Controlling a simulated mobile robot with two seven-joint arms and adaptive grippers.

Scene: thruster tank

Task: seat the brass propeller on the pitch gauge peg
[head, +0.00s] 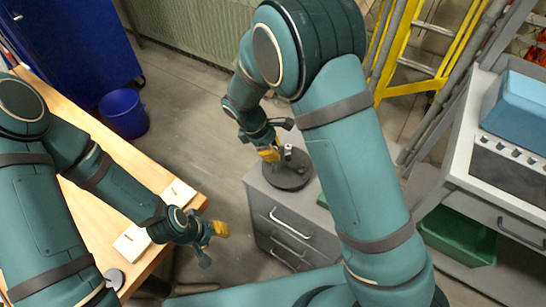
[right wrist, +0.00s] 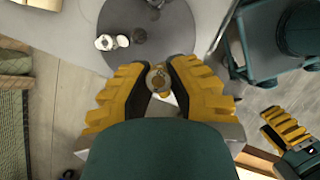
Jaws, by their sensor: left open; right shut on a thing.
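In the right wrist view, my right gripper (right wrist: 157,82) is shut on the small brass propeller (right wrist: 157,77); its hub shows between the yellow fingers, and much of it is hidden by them. The dark round base of the pitch gauge (right wrist: 122,14) lies beyond the fingertips, with a short upright peg (right wrist: 140,35) on it. The propeller appears apart from the peg. In the head view, my right gripper (head: 269,154) is at the left edge of the gauge base (head: 290,181); I cannot make out the propeller there. My left gripper (head: 213,240) is open and empty, beside the wooden table.
The gauge stands on a grey drawer cabinet (head: 275,212). The wooden table (head: 110,135) at left holds white blocks (head: 178,193) and a grey disc (head: 114,278). A blue bucket (head: 123,113) stands on the floor. A grey bench with a blue box (head: 520,108) is at right.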

